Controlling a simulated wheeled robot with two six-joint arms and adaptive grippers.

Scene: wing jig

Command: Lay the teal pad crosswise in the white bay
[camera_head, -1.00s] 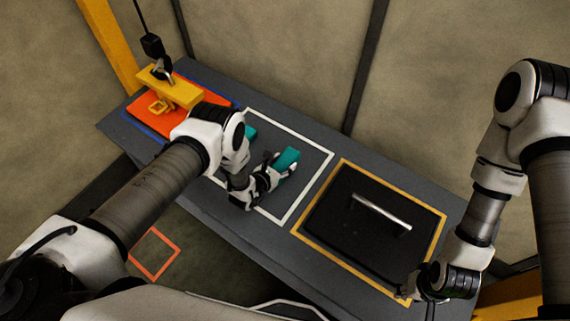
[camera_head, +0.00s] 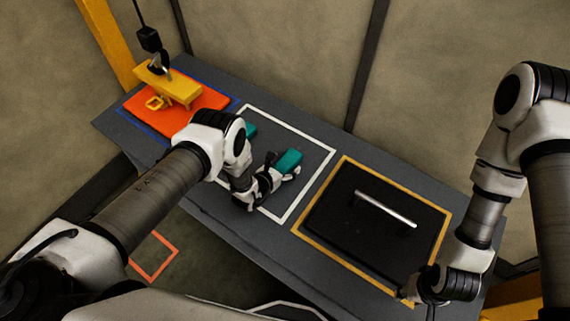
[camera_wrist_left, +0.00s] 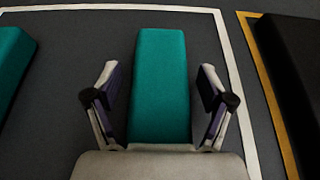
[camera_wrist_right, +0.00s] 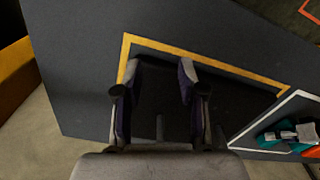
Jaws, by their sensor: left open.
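A teal pad (camera_head: 289,160) lies inside the white-outlined bay (camera_head: 318,180), near its right side. In the left wrist view this teal pad (camera_wrist_left: 160,85) runs lengthwise between my left fingers. My left gripper (camera_wrist_left: 159,90) is open around its near end, with a gap on each side. In the head view my left gripper (camera_head: 279,172) is low over the bay. A second teal pad (camera_head: 251,130) is partly hidden behind my left arm; its edge shows in the left wrist view (camera_wrist_left: 12,62). My right gripper (camera_wrist_right: 158,85) is open and empty above the yellow-outlined bay.
A black panel with a silver handle (camera_head: 385,208) fills the yellow-outlined bay (camera_head: 340,262) to the right. An orange plate (camera_head: 205,105) with a yellow bracket (camera_head: 168,85) under a hanging hook is at the far left. Grey table shows between the bays.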

